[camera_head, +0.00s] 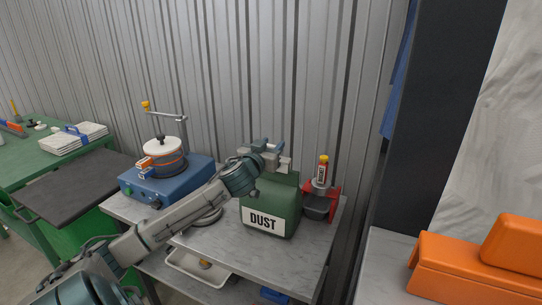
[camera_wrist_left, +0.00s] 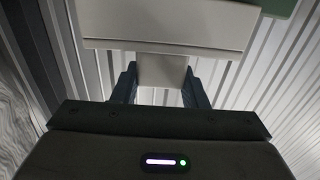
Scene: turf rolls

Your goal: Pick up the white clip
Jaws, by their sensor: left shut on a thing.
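The white clip (camera_wrist_left: 170,32) fills the upper middle of the left wrist view as a broad pale block with a narrower stem. My left gripper (camera_wrist_left: 160,76) is shut on that stem, with one dark finger on each side. In the head view, my left gripper (camera_head: 265,146) is above the back of the green DUST container (camera_head: 270,200). There, the pale clip (camera_head: 285,164) shows only in part beside the fingers. The wrist view does not show clearly whether the clip touches the container. My right gripper is not in view.
A blue machine with an orange-banded pot (camera_head: 165,163) stands left on the marble-topped table (camera_head: 215,250). A red holder with a bottle (camera_head: 321,195) is right of the container. Orange cases (camera_head: 475,265) lie far right. A corrugated wall (camera_head: 270,70) rises close behind.

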